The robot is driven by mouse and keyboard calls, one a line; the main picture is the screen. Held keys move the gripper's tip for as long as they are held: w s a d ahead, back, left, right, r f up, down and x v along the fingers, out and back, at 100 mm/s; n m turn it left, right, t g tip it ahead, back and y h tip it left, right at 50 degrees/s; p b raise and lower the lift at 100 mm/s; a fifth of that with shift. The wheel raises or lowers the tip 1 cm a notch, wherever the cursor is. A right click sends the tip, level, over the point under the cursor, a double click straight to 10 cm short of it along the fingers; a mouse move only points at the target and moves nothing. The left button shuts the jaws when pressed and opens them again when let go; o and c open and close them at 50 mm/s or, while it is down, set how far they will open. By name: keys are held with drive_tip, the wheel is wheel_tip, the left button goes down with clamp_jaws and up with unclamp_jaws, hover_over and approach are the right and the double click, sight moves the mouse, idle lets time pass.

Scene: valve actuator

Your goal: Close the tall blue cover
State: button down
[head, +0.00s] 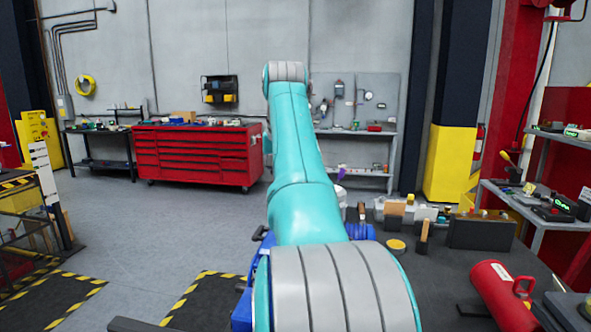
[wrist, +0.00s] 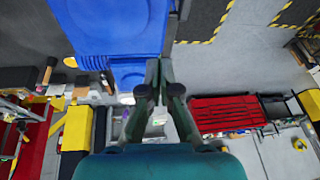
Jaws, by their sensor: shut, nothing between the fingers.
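A large blue body (wrist: 110,28), with a raised darker blue shape on its face, fills the top middle of the wrist view. A smaller blue part (wrist: 128,74) adjoins it below. I cannot tell for sure which of these is the tall cover or how far it stands open. In the head view only blue pieces (head: 360,231) show beside my arm, which hides most of the unit. My gripper (wrist: 159,62) is shut and empty, its fingertips near the right edge of the blue body in the wrist view. Whether they touch it is unclear. The head view hides my gripper.
A dark workbench (head: 445,277) at right holds a red cylinder (head: 503,294), a yellow round tin (head: 396,246) and several tools. A red tool cabinet (head: 195,155) stands by the back wall. The grey floor (head: 160,222) at left is clear.

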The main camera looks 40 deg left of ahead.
drive_tip(key=shift+s+a+f, duration=0.5)
drive_tip(key=shift+a+f, duration=0.3)
drive_tip(key=shift+f, duration=0.1)
drive_tip(key=w+d+r+g+y, duration=0.1)
drive_tip(key=w+d+r, duration=0.4)
drive_tip(key=d, duration=0.3)
drive_tip(key=w+d+r+y, duration=0.2)
drive_tip(key=w+d+r, duration=0.2)
drive_tip(key=d, duration=0.3)
drive_tip(key=w+v, duration=0.1)
drive_tip(key=v, duration=0.9)
drive_tip(key=shift+w+d+r+m+t, duration=0.1)
drive_tip(key=shift+w+d+m+t, duration=0.25)
drive_tip(key=shift+w, duration=0.5)
drive_tip(key=shift+w+d+r+m+t, duration=0.1)
drive_tip(key=shift+w+d+m+t, duration=0.15)
drive_tip(key=shift+w+t, duration=0.5)
drive_tip(key=shift+w+d+r+m+t, duration=0.1)
drive_tip(key=shift+w+d+m+t, duration=0.2)
drive_tip(key=shift+w, duration=0.7)
